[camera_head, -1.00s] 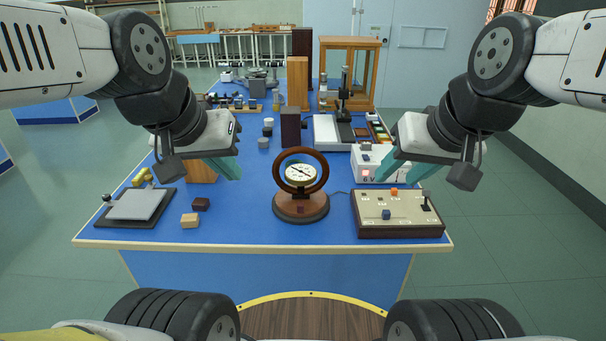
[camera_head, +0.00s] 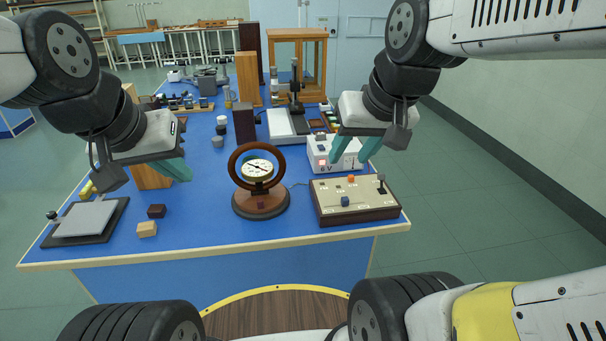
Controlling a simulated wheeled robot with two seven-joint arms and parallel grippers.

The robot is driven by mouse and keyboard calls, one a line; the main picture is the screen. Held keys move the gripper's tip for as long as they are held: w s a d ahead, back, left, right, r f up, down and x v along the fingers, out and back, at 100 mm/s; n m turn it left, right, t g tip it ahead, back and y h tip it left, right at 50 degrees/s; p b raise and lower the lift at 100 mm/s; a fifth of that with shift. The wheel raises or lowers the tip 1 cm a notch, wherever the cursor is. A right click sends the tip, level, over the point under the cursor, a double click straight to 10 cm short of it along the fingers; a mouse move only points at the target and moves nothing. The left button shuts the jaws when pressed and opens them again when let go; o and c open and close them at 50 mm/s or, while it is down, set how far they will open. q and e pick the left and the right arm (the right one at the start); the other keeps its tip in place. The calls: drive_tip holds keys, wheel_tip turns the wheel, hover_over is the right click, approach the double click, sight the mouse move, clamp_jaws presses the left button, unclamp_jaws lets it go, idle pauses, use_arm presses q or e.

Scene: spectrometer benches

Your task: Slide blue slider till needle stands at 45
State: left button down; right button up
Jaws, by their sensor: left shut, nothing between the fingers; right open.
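The control box (camera_head: 368,209) with a light top and brown sides sits at the front right of the blue bench. Its blue slider (camera_head: 345,201) stands near the middle of the panel. A round dial with a needle (camera_head: 257,169) is set in a brown ring on a wooden base, left of the box. The needle lies slanted, and its numbers are too small to read. My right gripper (camera_head: 350,159) is open and empty, above and behind the control box. My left gripper (camera_head: 188,174) is shut and empty, left of the dial.
An orange knob (camera_head: 351,179) and a black lever (camera_head: 381,184) are also on the box. A white power unit (camera_head: 322,154) stands behind it. A grey plate (camera_head: 85,218), a dark block (camera_head: 156,211) and a tan block (camera_head: 147,229) lie at the front left. Bare blue bench lies before the dial.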

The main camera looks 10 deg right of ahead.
drive_tip(key=w+d+f+g+h, duration=0.15)
drive_tip(key=w+f, duration=0.25)
drive_tip(key=w, duration=0.5)
drive_tip(key=g, duration=0.4)
hover_over(346, 198)
wheel_tip(346, 198, down, 16)
drive_tip(key=shift+a+f, duration=0.1)
drive_tip(key=shift+f, duration=0.1)
wheel_tip(346, 198, down, 8)
drive_tip(key=shift+r, duration=0.1)
clamp_jaws()
